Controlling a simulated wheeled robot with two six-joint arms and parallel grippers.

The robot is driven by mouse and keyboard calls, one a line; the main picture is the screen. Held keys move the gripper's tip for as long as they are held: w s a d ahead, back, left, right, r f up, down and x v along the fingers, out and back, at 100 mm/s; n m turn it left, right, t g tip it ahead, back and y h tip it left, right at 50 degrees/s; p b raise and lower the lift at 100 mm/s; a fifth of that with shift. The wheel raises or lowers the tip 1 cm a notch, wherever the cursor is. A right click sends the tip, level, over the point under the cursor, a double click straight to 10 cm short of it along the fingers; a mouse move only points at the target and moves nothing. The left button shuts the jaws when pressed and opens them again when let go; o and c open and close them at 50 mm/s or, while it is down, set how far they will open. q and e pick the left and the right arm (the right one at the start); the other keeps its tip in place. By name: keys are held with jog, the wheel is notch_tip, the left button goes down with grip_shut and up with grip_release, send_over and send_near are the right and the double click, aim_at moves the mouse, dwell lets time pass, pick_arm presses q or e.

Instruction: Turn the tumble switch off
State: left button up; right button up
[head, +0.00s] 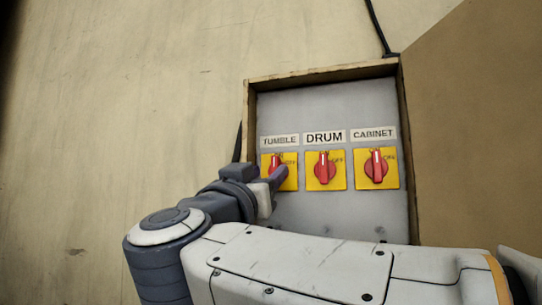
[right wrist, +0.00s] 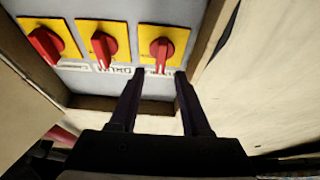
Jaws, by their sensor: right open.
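The tumble switch (head: 274,161) is a red rotary knob on a yellow plate under the "TUMBLE" label (head: 280,141), at the left of the row. Its lower part is hidden behind my right gripper (head: 270,180) in the head view. In the right wrist view, which is upside down, the tumble knob (right wrist: 161,50) is the rightmost and points roughly upright. My right gripper (right wrist: 158,74) is open and empty. Its two fingertips lie at either side, just short of the knob; I cannot tell whether they touch the plate. My left gripper is not in view.
The drum switch (head: 324,169) and cabinet switch (head: 376,169) sit to the right on the same grey panel (head: 341,212). A wooden frame (head: 320,75) surrounds the panel. An open brown door (head: 471,130) stands at the right. A black cable (head: 378,27) runs above.

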aim_at(274, 165)
jog(key=p+x, duration=0.1)
jog(key=x, duration=0.3)
jog(key=shift+r+p, duration=0.2)
jog(key=shift+p, duration=0.15)
jog(key=shift+w+d, duration=0.15)
jog(key=shift+w, duration=0.3)
grip_shut()
